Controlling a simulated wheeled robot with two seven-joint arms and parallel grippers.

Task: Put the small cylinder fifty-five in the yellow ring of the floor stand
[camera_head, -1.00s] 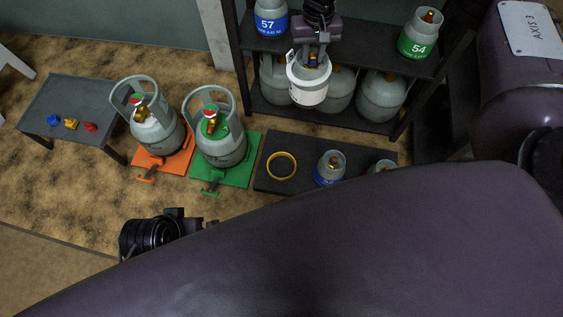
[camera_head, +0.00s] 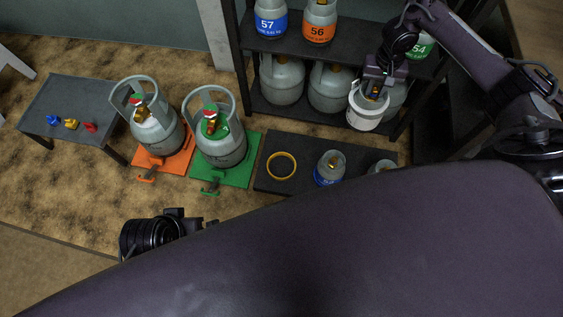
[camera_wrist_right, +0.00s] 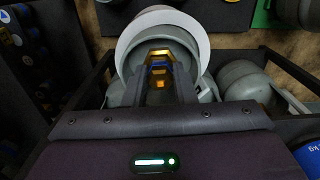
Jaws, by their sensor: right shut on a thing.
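My right gripper (camera_head: 374,90) is shut on the top of a small grey cylinder with a white band (camera_head: 365,112) and holds it in the air in front of the shelf's lower level. Its number is not readable. In the right wrist view the fingers (camera_wrist_right: 160,78) grip its brass valve inside the pale collar (camera_wrist_right: 140,28). The yellow ring (camera_head: 269,166) lies empty on the dark floor stand (camera_head: 262,184), left of and below the held cylinder. My left gripper's fingers are not visible; a large link of my own hides the lower part of the picture.
On the stand, right of the ring, are a blue-banded cylinder (camera_head: 329,169) and another partly hidden one (camera_head: 381,167). The shelf (camera_head: 345,52) holds cylinders 57 (camera_head: 270,20), 56 (camera_head: 320,22) and 54. Two large cylinders stand on orange (camera_head: 178,165) and green (camera_head: 238,178) bases left of the stand.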

